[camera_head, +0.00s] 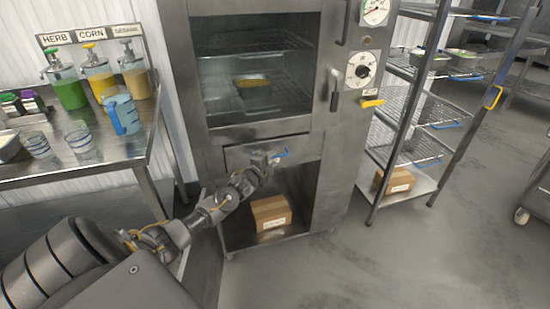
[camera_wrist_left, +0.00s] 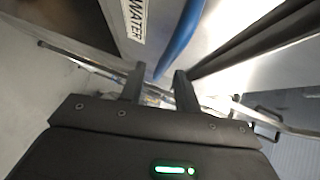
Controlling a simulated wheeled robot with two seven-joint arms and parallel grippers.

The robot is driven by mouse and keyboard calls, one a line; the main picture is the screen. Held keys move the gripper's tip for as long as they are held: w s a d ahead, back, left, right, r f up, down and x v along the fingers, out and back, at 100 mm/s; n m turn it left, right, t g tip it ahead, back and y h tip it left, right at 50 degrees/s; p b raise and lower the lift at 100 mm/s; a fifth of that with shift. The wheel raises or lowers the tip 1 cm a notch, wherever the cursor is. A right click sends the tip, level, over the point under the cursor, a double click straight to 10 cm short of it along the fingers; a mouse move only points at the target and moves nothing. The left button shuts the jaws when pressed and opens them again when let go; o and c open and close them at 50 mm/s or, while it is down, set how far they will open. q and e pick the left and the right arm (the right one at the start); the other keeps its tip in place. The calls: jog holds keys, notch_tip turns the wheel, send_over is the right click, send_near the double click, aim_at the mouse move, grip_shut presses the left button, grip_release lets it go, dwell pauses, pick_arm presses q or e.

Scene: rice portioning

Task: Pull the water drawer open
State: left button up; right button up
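The water drawer (camera_head: 240,157) is a steel front low on the tall steel cabinet, below its glass window. It looks shut or nearly so; I cannot tell exactly. Its blue handle (camera_head: 281,153) sticks out at the right of my left gripper (camera_head: 268,160). In the left wrist view, the WATER label (camera_wrist_left: 135,18) shows at the top beside the blue handle (camera_wrist_left: 182,38). The two dark fingers of my left gripper (camera_wrist_left: 160,80) are apart, with the handle's near end at the gap between their tips. Contact cannot be told. My right gripper is not in view.
A cardboard box (camera_head: 271,213) sits in the open bay under the drawer. A wire rack (camera_head: 420,105) stands to the right. A steel table (camera_head: 95,158) with sauce dispensers and a blue-handled jug (camera_head: 123,112) stands left. Open floor (camera_head: 370,260) lies in front.

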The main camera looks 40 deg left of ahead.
aim_at(275, 157)
pick_arm(q)
jog(key=shift+x, duration=1.55)
grip_shut()
